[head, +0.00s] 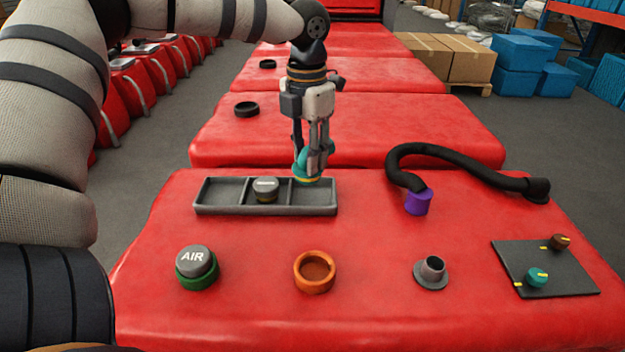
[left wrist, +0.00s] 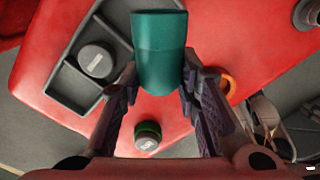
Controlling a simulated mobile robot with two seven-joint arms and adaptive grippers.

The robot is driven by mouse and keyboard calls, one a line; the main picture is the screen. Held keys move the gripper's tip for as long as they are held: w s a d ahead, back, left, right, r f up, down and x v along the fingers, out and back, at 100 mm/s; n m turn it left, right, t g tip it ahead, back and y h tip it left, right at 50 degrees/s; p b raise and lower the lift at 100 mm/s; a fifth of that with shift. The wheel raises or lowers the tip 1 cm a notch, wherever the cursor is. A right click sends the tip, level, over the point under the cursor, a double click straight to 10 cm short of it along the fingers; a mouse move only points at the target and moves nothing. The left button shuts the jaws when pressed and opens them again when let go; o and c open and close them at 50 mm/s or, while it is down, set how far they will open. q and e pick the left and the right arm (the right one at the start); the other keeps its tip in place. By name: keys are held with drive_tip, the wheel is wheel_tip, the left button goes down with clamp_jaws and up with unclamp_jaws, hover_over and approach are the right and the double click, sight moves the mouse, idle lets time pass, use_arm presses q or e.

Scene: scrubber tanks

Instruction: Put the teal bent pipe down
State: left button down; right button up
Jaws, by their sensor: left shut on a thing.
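The teal bent pipe (head: 301,164) is between the fingers of my left gripper (head: 313,160), which is shut on it. It has a yellowish band near its lower end. In the left wrist view the pipe (left wrist: 160,52) stands out beyond the two fingers. In the head view it appears over the back of the right compartment of the grey tray (head: 225,211). I cannot tell whether it touches the tray. A grey cap (head: 265,186) sits in the tray's middle compartment; the left and right compartments look empty. My right gripper is not in view.
In front of the tray on the red tank top (head: 360,315) are a green-ringed AIR button (head: 196,263), an orange ring (head: 314,272) and a grey flanged stub (head: 431,270). A black hose (head: 455,157) with a purple end and a dark knob panel (head: 545,275) are right.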

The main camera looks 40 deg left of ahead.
use_arm(q)
drive_tip(key=w+a+f, duration=0.1)
drive_tip(key=f, duration=0.1)
drive_tip(key=w+f, duration=0.1)
drive_tip(key=f, duration=0.1)
drive_tip(key=w+a+f+b, duration=0.1)
drive_tip(key=f, duration=0.1)
drive_tip(key=shift+a+f, duration=0.1)
drive_tip(key=shift+a, duration=0.25)
drive_tip(key=shift+w+a+f, duration=0.15)
drive_tip(key=shift+w+f, duration=0.05)
drive_tip(key=shift+f, duration=0.65)
drive_tip(key=shift+w+a+f, duration=0.1)
drive_tip(key=shift+w+f, duration=0.05)
drive_tip(key=shift+f, duration=0.7)
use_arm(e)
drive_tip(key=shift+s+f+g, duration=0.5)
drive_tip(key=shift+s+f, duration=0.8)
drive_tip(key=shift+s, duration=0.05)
use_arm(q)
drive_tip(key=shift+f, duration=0.2)
drive_tip(key=c, duration=1.2)
unclamp_jaws()
drive_tip(key=shift+r, duration=0.15)
wheel_tip(320, 180, up, 12)
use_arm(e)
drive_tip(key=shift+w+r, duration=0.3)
